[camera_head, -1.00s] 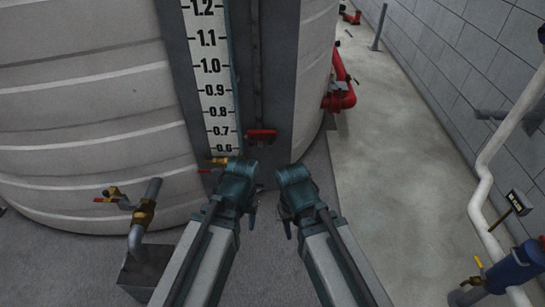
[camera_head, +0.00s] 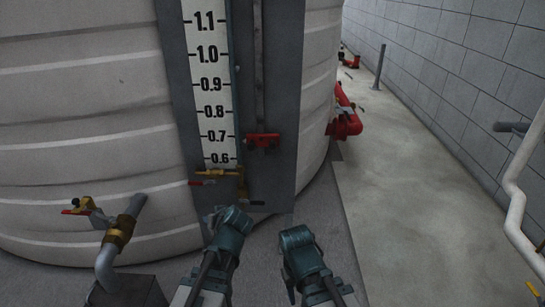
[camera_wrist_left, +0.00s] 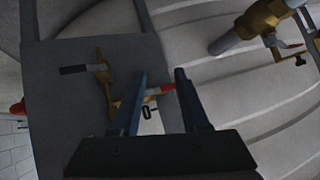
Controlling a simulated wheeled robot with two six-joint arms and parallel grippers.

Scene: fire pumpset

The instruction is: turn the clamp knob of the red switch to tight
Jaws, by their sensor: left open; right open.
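The red switch (camera_head: 262,140) is a small red block on a dark vertical rod, on the grey panel just right of the white scale. Its clamp knob is too small to make out, and I cannot tell whether it is tight. My left gripper (camera_wrist_left: 161,78) is open and empty in the left wrist view; its arm (camera_head: 229,226) shows below the switch in the head view. My right gripper (camera_head: 297,240) is below and right of the switch, apart from it; its fingers are mostly hidden.
Brass valves with red handles stand below the scale (camera_head: 212,90) and on a pipe at left (camera_head: 115,235). The large white tank (camera_head: 85,110) fills the left. Red pipework (camera_head: 345,122) is behind at right.

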